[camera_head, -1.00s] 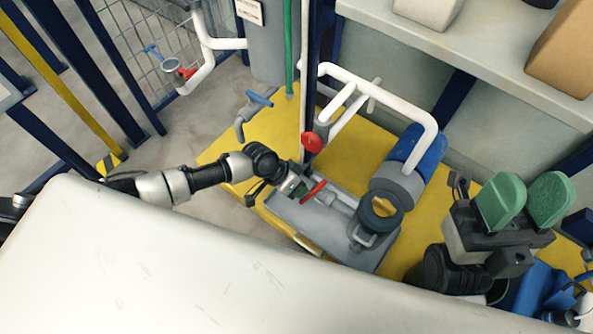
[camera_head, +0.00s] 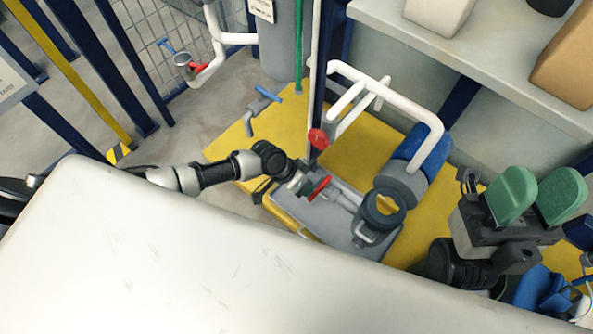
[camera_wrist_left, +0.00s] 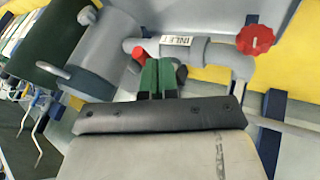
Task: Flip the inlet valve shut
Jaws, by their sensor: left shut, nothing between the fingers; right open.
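The inlet valve's red lever (camera_head: 319,187) lies at a slant across the grey pipe beside the pump. In the left wrist view, a red handle end (camera_wrist_left: 138,53) shows beside a grey pipe carrying an INLET label (camera_wrist_left: 178,41). My left gripper (camera_head: 303,185) is just left of the lever. In its wrist view, its green fingers (camera_wrist_left: 160,77) are together and empty, close to the red end; I cannot tell whether they touch it. My right gripper (camera_head: 538,196), with green pads spread apart, is open and empty at the right, away from the valve.
A red round knob (camera_head: 318,139) stands above the lever and also shows in the wrist view (camera_wrist_left: 255,39). The blue and grey pump (camera_head: 400,185) and white pipe loop (camera_head: 425,120) are to the right. A blue-handled tap (camera_head: 267,94) is behind. A white surface (camera_head: 170,260) fills the foreground.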

